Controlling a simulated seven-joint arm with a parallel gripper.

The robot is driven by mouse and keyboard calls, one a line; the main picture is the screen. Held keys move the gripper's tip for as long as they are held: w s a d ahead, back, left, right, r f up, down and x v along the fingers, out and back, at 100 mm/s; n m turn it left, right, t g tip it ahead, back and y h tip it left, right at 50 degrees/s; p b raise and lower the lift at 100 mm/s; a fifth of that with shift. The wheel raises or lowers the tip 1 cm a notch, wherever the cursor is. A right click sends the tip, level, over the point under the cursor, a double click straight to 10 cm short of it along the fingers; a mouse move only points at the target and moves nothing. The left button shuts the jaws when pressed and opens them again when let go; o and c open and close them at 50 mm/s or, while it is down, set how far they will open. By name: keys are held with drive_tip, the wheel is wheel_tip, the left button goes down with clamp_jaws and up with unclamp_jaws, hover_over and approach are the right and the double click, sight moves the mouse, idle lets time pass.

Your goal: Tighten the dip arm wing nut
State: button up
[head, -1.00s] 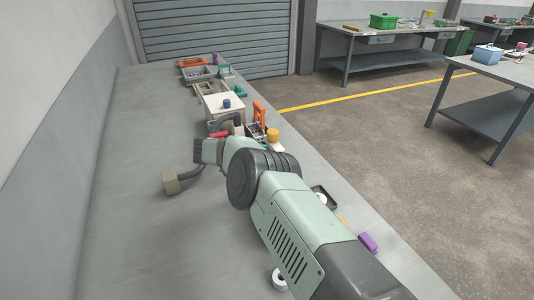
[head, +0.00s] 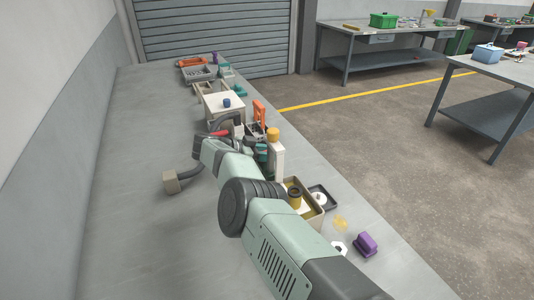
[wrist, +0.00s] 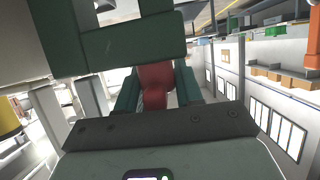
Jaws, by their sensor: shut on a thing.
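In the wrist view, a red piece (wrist: 154,88), seemingly the wing nut, sits between the two dark green fingers of my gripper (wrist: 157,78). The fingers are shut on it. A large dark green bar (wrist: 125,48) crosses close above; I cannot tell whether it touches the gripper. In the head view, a small red part (head: 219,133) shows just beyond the end of my arm, beside a dark curved hose. My fingers are hidden there by my own wrist, and the dip arm cannot be made out clearly.
A white post with an orange cap (head: 275,150) stands close on the right. A box with a yellow-rimmed cup (head: 295,195), a black tray (head: 322,198) and a purple block (head: 366,243) line the right edge. The bench's left side is clear.

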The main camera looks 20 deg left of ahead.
sight(267, 150)
drive_tip(key=shift+a+r, duration=0.1)
drive_tip(key=shift+a, duration=0.1)
drive_tip(key=o, duration=0.9)
drive_tip(key=shift+c, duration=0.2)
drive_tip(key=shift+o, duration=0.4)
drive_tip(key=shift+d, duration=0.15)
wheel_tip(267, 150, up, 10)
drive_tip(key=shift+f, duration=0.1)
